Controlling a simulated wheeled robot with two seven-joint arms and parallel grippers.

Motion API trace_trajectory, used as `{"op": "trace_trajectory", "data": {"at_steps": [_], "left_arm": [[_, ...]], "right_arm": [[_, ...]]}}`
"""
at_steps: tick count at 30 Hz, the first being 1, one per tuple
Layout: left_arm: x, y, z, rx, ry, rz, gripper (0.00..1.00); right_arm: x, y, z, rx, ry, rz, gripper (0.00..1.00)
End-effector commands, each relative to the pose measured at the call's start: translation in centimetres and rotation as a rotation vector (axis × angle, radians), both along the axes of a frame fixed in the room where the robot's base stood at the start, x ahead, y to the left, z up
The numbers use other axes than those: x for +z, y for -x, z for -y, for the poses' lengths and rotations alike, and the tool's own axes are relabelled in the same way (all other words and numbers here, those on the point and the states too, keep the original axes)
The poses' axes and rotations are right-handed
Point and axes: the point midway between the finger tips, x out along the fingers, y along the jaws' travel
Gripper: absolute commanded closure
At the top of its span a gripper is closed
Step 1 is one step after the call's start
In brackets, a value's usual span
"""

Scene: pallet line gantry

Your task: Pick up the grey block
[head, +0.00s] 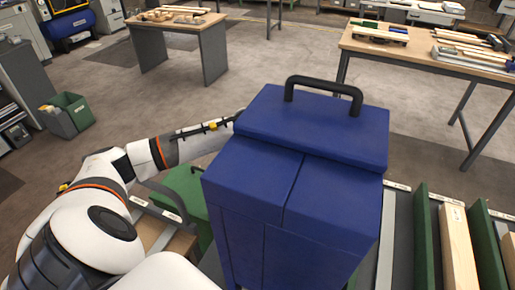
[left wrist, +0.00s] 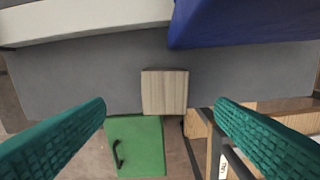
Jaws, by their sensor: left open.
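A squarish block with pale grey-brown wood grain (left wrist: 165,93) shows in the left wrist view, at the near edge of a grey surface (left wrist: 75,75). It is the only thing there that resembles the grey block; I do not make it out in the head view. My left gripper (left wrist: 160,103) is open, its two teal fingers wide apart at either side of the picture. The block appears between them, apart from both. In the head view my left arm reaches behind a big blue case, which hides the gripper. My right gripper is not in view.
The blue case (head: 290,185) with a black handle stands close in front; its blue side (left wrist: 240,22) also edges the left wrist view. A green box (head: 183,190) is beside my left arm. Green and wooden slats (head: 457,245) stand at right. Workbenches stand farther back.

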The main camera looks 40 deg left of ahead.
Motion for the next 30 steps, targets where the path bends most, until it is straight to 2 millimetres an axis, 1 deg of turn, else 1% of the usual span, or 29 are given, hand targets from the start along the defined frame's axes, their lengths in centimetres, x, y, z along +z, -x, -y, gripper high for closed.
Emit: {"op": "trace_trajectory", "data": {"at_steps": [1, 3, 6, 8, 11, 14, 18, 21, 24, 30], "left_arm": [[-0.8, 0.1, 0.0, 0.001, 0.001, -0.005, 0.22], [-2.1, 0.1, 0.1, 0.0, 0.003, -0.005, 0.22], [-3.6, 0.1, 0.0, 0.001, 0.003, -0.004, 0.22], [-4.2, 0.1, 0.0, 0.0, 0.004, -0.002, 0.22], [-4.8, 0.1, 0.0, -0.002, 0.002, -0.002, 0.22], [-5.6, 0.3, -0.1, 0.0, 0.003, -0.004, 0.22], [-7.7, 0.7, -0.2, 0.0, 0.003, -0.006, 0.22], [-9.2, 0.6, -0.2, 0.0, 0.004, -0.003, 0.22], [-9.9, 0.6, -0.2, 0.0, 0.003, -0.001, 0.22], [-10.0, 0.6, -0.2, -0.001, 0.003, 0.0, 0.22]], "right_arm": [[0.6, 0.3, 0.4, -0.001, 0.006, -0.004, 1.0], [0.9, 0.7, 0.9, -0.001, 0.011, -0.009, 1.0], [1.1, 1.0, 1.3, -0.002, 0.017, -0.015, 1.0], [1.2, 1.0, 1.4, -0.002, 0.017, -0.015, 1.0], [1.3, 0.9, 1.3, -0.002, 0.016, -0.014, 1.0], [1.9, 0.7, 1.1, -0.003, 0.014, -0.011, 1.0], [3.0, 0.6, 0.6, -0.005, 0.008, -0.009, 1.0], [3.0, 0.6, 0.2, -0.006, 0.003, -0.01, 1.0], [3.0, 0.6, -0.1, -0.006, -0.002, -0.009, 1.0], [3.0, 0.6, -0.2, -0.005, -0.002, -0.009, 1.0]]}}
